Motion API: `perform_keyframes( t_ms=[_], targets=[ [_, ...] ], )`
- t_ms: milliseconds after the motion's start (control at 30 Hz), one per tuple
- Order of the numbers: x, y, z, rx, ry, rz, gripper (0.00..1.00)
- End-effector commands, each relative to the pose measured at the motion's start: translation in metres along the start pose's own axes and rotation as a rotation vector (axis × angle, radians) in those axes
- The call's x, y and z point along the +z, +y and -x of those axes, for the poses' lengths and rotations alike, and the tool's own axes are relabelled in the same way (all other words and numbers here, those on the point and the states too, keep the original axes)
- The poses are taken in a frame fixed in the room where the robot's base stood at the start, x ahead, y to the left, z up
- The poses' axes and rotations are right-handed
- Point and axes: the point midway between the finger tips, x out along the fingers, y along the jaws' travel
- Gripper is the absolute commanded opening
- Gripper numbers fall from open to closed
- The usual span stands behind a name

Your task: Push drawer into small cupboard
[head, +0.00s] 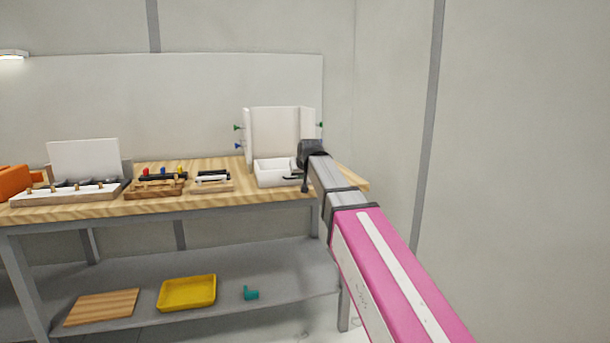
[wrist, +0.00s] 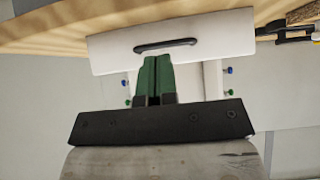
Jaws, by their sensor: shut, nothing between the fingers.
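The small white cupboard (head: 278,132) stands at the right end of the wooden bench, with green and blue knobs on its sides. The white drawer (head: 270,174) is at its lower front and sticks out toward me, its open top showing. In the wrist view the drawer front (wrist: 215,38) has a black bar handle (wrist: 166,46). My gripper (wrist: 156,60) is shut and empty; its green fingers overlap the drawer front's edge, close to the handle. I cannot tell whether they touch it. In the head view my wrist (head: 312,150) hides part of the drawer's right side.
On the bench (head: 215,205), left of the drawer, are a small wooden tray (head: 212,186), a wooden holder with coloured knobs (head: 155,190) and a wide tray (head: 65,197). The lower shelf holds a yellow tray (head: 187,293) and a board (head: 102,307). A wall is close on the right.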

Motion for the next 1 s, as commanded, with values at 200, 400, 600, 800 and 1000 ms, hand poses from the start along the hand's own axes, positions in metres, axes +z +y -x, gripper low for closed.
perform_keyframes(
  t_ms=[200, 400, 600, 800, 1000],
  targets=[
    [-0.001, 0.0, -0.017, 0.0, -0.002, 0.0, 0.0],
    [-0.003, 0.0, -0.03, 0.001, -0.001, 0.0, 0.0],
    [-0.003, 0.0, -0.044, 0.001, -0.002, 0.0, 0.0],
    [-0.005, 0.0, -0.057, 0.001, -0.001, -0.001, 0.0],
    [-0.016, 0.001, -0.067, 0.001, 0.0, -0.001, 0.0]
  ],
)
